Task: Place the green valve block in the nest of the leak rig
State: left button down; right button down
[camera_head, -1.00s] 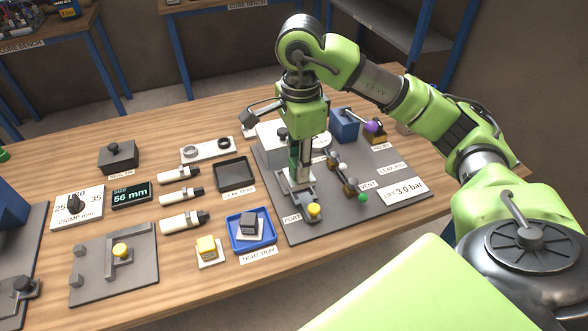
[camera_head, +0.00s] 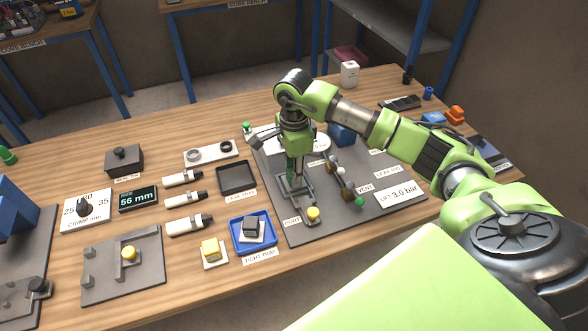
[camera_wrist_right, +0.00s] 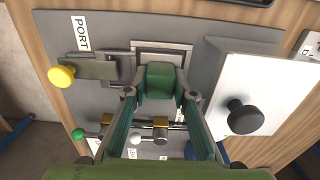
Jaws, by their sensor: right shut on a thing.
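The green valve block (camera_wrist_right: 162,80) is between the fingertips of my right gripper (camera_wrist_right: 160,92) in the right wrist view. In the head view, my right gripper (camera_head: 293,178) points down over the leak rig (camera_head: 275,215). The nest (camera_wrist_right: 163,50), a grey square frame, lies right at the block in the wrist view. The block overlaps the frame's near part, and its underside is hidden, so I cannot tell whether it is seated. A grey clamp with a yellow knob (camera_wrist_right: 62,76) stands at the port beside the nest. My left gripper is not in view.
A pale angled housing with a black knob (camera_wrist_right: 244,117) stands close beside the nest. The vent valve's green knob (camera_head: 360,201) is near the rig's front. A blue tray (camera_head: 236,247) holding a dark block (camera_head: 251,224) and a dark leak tray (camera_head: 237,179) lie left of the rig.

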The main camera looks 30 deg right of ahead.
jog(key=shift+f, duration=0.1)
jog(key=c, duration=2)
grip_release()
jog(key=shift+o, duration=0.2)
jog(key=shift+r, duration=0.55)
notch_tip(320, 180, up, 10)
jog(key=b, duration=0.3)
jog(key=shift+f, duration=0.15)
jog(key=shift+r, duration=0.75)
